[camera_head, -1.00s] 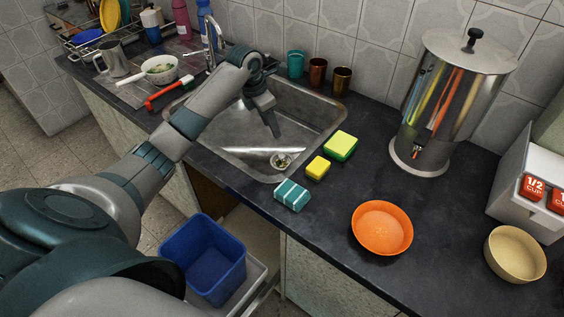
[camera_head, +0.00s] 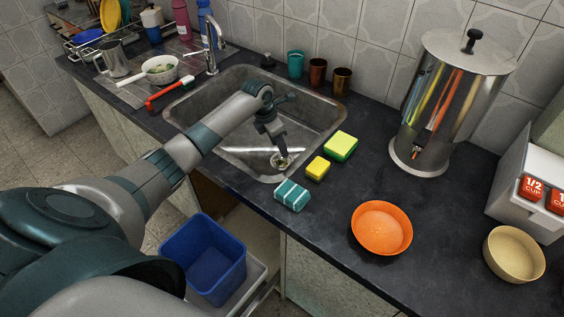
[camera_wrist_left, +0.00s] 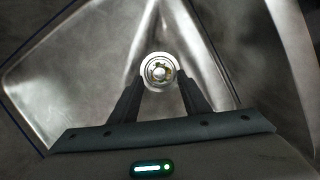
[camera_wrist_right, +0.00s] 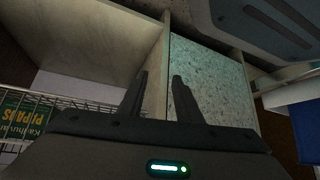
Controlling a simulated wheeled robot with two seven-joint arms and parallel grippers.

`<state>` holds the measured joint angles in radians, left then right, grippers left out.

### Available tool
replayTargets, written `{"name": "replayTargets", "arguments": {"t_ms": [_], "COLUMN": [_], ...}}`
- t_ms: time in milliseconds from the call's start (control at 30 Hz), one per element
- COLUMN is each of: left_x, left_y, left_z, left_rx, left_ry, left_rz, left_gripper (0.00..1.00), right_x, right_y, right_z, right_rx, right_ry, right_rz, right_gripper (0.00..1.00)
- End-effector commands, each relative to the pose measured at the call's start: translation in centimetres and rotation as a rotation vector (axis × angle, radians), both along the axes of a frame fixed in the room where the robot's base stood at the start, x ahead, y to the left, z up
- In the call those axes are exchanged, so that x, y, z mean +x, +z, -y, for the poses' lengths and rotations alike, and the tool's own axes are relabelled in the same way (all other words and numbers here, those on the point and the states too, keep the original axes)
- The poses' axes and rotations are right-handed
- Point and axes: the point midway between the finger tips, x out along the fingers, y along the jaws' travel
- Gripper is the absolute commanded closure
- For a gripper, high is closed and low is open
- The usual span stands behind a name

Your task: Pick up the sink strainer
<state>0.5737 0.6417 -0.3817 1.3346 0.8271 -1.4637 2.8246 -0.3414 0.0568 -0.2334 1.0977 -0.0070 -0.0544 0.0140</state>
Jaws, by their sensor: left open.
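The sink strainer (camera_head: 281,161) is a small round metal piece at the bottom of the steel sink, near its front right corner. It holds some greenish bits. In the left wrist view the strainer (camera_wrist_left: 158,70) shows as a bright ring between the two fingertips. My left gripper (camera_head: 279,151) points down into the sink just over the strainer, fingers open; in its wrist view the open fingers (camera_wrist_left: 160,80) show nothing held. Whether they touch the strainer, I cannot tell. My right gripper (camera_wrist_right: 160,76) is open and empty, away from the sink, facing a cabinet.
The sink rim (camera_head: 325,135) surrounds my left gripper. A yellow sponge (camera_head: 318,168), a green-yellow sponge (camera_head: 341,146) and a teal striped block (camera_head: 292,194) lie right of the sink. An orange bowl (camera_head: 381,228) stands farther right. The faucet (camera_head: 210,45) rises behind the sink.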

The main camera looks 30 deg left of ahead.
Motion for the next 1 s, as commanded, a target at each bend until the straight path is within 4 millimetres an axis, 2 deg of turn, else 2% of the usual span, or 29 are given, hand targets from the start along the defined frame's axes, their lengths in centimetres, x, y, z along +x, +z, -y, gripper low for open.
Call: {"name": "replayTargets", "arguments": {"t_ms": [167,367,600,1000], "left_x": [0.0,0.3,0.8,0.9], "left_y": [-0.4,-2.6,-5.0,-5.1], "left_z": [0.0,0.0,0.2,0.2], "left_rx": [0.0,0.0,0.0,0.0], "left_ry": [0.0,0.002,0.0,0.0], "left_rz": [-0.002,-0.003,-0.001,0.0], "left_gripper": [0.57,0.57,0.57,0.57], "right_x": [-0.1,-0.3,-1.4,-1.0], "right_y": [0.1,0.2,-0.6,-0.3], "right_z": [-0.1,-0.1,0.1,0.5], "right_rx": [0.002,0.002,-0.002,-0.006], "right_ry": [-0.001,-0.001,-0.001,0.001], "right_rz": [-0.001,0.001,-0.022,-0.013], "right_gripper": [0.69,0.69,0.69,0.69]}}
